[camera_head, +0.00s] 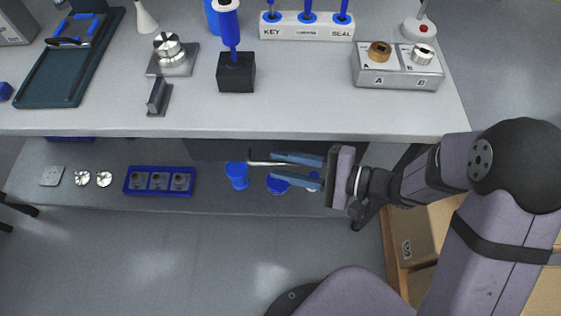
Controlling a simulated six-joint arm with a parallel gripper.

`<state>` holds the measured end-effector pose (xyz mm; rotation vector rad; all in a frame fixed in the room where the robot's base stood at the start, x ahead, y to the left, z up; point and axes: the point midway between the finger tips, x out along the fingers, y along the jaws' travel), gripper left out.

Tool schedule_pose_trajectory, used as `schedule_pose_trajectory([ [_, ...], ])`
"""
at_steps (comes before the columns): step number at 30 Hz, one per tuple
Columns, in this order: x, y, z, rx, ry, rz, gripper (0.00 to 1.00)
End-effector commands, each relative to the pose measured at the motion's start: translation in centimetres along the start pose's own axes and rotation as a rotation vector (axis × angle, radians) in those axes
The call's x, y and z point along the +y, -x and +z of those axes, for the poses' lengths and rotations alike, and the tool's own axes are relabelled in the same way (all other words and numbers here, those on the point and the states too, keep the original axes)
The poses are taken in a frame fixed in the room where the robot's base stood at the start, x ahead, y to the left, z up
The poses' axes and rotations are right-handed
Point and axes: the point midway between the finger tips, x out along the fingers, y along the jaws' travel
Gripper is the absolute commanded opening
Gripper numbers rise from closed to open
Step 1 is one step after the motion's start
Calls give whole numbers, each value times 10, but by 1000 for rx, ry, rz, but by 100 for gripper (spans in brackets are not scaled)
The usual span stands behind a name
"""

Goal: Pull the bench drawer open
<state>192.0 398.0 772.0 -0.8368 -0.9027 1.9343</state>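The bench drawer shows as a dark front (215,150) under the bench top's front edge, and it looks closed. Its thin pale metal handle (260,163) runs left to right below that edge. My gripper (272,166) reaches in from the right, with two blue fingers apart, one above the other in the picture. The fingertips are at the handle's right part, which runs close to the upper finger. I cannot tell whether they touch. The bench top hides the upper part of the drawer.
The bench top (300,115) overhangs the drawer. Below is a shelf (218,200) with a blue tray (160,193) of parts, metal pieces and blue cups (237,170). Cardboard boxes (412,240) stand at lower right. The floor in front is clear at left.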

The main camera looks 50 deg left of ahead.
Motion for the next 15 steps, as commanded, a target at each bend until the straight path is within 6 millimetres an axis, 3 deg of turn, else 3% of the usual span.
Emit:
schedule_pose_trajectory([
  [6, 0, -11, 0, -1, 0, 2, 28],
  [14, 0, -12, 0, 0, 0, 1, 28],
  [15, 0, -12, 0, 0, 0, 1, 18],
])
